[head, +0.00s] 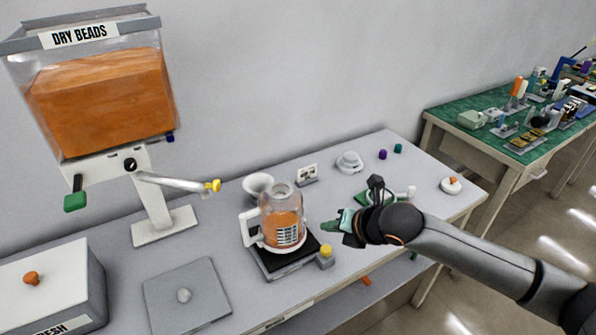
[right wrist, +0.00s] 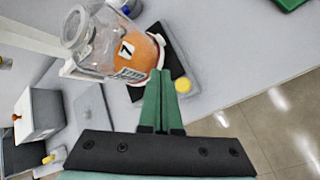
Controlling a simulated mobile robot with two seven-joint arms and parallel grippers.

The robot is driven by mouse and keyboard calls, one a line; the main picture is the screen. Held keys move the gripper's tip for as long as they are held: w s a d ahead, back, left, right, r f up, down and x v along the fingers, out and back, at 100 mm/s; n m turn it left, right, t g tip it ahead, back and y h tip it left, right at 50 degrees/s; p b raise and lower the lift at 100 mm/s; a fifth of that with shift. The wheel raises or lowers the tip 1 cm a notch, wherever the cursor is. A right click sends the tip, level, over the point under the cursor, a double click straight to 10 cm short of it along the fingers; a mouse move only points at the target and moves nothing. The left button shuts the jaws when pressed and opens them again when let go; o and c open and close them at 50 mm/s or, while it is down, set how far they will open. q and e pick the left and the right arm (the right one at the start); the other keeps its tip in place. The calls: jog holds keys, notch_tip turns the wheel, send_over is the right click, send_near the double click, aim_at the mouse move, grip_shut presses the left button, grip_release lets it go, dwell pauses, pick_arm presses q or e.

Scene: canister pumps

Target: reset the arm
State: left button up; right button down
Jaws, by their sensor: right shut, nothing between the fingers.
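My right gripper (head: 337,224) reaches in from the right above the table's front part, just right of a clear canister. Its green fingers (right wrist: 162,102) are together in the right wrist view, with nothing between them. The canister (head: 282,220) has a white handle and holds orange beads. It stands upright on a black-topped scale or base (head: 270,262); it also shows in the right wrist view (right wrist: 105,45). A gap between the fingers and the canister is hard to judge. My left gripper is in neither view.
A dispenser marked DRY BEADS (head: 95,95) stands at the left, its spout arm near the canister. A grey plate (head: 187,297) and a box with an orange knob (head: 55,290) are at front left. Small items line the table's back. A green-topped bench (head: 500,130) stands behind at right.

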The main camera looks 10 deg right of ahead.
jog(key=s+a+f+m+y+p, duration=0.1)
jog(key=s+a+f+m, duration=0.3)
jog(key=m, duration=0.3)
jog(key=s+a+f+m+y, duration=0.1)
jog(key=s+a+f+m, duration=0.2)
jog(key=s+f+m, duration=0.3)
jog(key=s+d+f+m+h, duration=0.1)
jog(key=s+d+f+m, duration=0.3)
jog(key=s+m, duration=0.3)
jog(key=s+d+f+m+t+h, duration=0.1)
jog(key=s+d+f+m+h, duration=0.1)
jog(key=s+d+f+m, duration=0.2)
jog(key=s+f+m+p, duration=0.1)
jog(key=s+m, duration=0.2)
jog(key=m, duration=0.3)
jog(key=shift+s+f+h, duration=0.3)
jog(key=shift+f, duration=0.1)
